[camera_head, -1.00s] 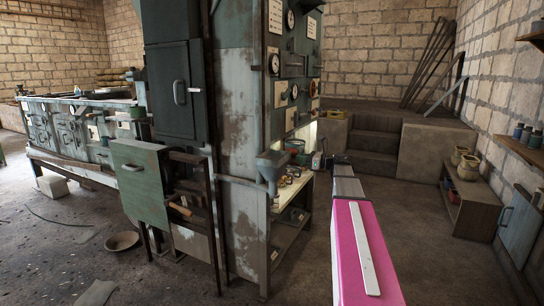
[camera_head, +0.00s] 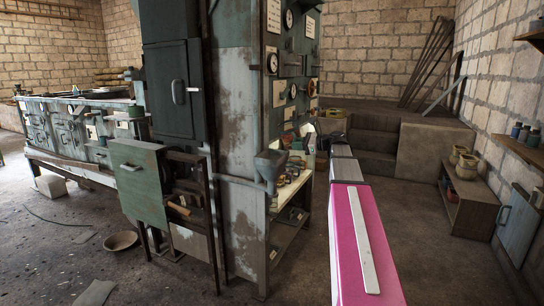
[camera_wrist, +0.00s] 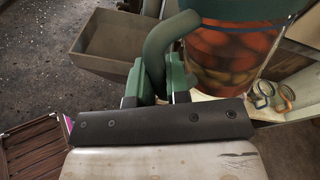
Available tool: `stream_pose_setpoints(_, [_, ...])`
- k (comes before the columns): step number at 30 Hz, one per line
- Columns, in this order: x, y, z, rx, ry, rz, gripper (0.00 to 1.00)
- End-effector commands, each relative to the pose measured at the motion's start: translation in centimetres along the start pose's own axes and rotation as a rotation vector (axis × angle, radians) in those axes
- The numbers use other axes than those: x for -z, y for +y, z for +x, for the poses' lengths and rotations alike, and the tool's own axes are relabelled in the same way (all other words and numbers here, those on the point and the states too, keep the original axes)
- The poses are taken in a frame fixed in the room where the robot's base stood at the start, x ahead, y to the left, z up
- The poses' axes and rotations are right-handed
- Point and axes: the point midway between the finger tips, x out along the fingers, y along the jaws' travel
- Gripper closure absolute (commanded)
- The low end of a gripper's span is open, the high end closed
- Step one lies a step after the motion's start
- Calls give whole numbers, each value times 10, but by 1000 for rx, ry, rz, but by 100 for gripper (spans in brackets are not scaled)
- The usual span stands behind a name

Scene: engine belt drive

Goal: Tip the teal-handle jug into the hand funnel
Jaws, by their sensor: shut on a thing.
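My gripper (camera_wrist: 155,84) is shut on the dark teal handle (camera_wrist: 163,44) of the jug. The jug's body (camera_wrist: 232,58) shows at the upper right of the wrist view, with a green band above a mottled orange-brown part. Its mouth is out of view, and its tilt cannot be told. The hand funnel (camera_head: 269,163) is a grey-blue hopper at the cabinet's front corner in the head view. A brown-grey open box shape (camera_wrist: 118,38), likely the funnel's hopper, lies left of the jug in the wrist view. The jug is small and unclear in the head view.
A shelf bench (camera_head: 290,190) with small items stands right of the funnel. Two ring-shaped things (camera_wrist: 272,95) lie on a pale surface beside the jug. A tall worn cabinet (camera_head: 238,110) stands behind the funnel.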

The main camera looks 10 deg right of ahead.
Motion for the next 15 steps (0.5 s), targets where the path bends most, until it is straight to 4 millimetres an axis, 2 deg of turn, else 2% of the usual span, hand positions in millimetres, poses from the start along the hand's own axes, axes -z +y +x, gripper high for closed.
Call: stream_pose_setpoints(15, [-12, 8, 4, 1, 113, -232, 100])
